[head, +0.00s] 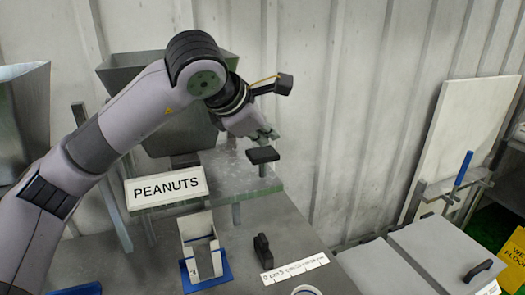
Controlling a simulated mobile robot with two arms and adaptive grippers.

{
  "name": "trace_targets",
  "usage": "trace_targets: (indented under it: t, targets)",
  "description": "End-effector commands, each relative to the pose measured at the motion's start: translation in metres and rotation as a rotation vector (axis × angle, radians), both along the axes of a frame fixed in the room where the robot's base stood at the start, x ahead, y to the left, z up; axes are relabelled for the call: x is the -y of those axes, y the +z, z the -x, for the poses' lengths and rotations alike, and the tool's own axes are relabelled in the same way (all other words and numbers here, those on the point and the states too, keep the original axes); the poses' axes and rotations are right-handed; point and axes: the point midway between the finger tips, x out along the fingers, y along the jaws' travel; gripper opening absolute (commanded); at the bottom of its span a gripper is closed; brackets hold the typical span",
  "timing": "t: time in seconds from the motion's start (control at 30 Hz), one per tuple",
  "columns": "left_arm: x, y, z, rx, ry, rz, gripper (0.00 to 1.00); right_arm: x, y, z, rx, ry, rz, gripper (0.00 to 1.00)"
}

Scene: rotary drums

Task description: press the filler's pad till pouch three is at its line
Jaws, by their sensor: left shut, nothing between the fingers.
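My left gripper (265,135) is shut and empty, fingers pointing down just above the filler's dark square pad (262,155). I cannot tell if the fingertips touch it. The pad sits on a short post at the right end of a grey metal shelf. The filler has a grey hopper (135,66) behind my arm and a white PEANUTS sign (166,187). Below the sign a whitish open-fronted pouch (202,240) stands in a blue base with a small mark. Its fill level and line are too small to tell. My right gripper is not in view.
A black handle (263,251) and a white printed strip (295,269) lie on the grey table to the right of the pouch. Grey lidded bins (435,250) stand at the right. A second hopper (24,115) is at the far left. A corrugated wall closes the back.

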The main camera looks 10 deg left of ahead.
Motion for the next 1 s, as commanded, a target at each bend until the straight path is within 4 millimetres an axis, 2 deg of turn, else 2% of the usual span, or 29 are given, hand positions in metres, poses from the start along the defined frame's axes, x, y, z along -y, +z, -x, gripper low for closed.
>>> trace_targets:
  t: [0.5, 1.0]
  targets:
    - [0.0, 0.049, 0.0, 0.002, -0.001, 0.001, 0.0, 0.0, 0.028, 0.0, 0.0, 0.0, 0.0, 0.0]
    - [0.0, 0.049, 0.0, 0.0, -0.001, 0.001, 0.0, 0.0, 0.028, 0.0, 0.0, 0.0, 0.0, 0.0]
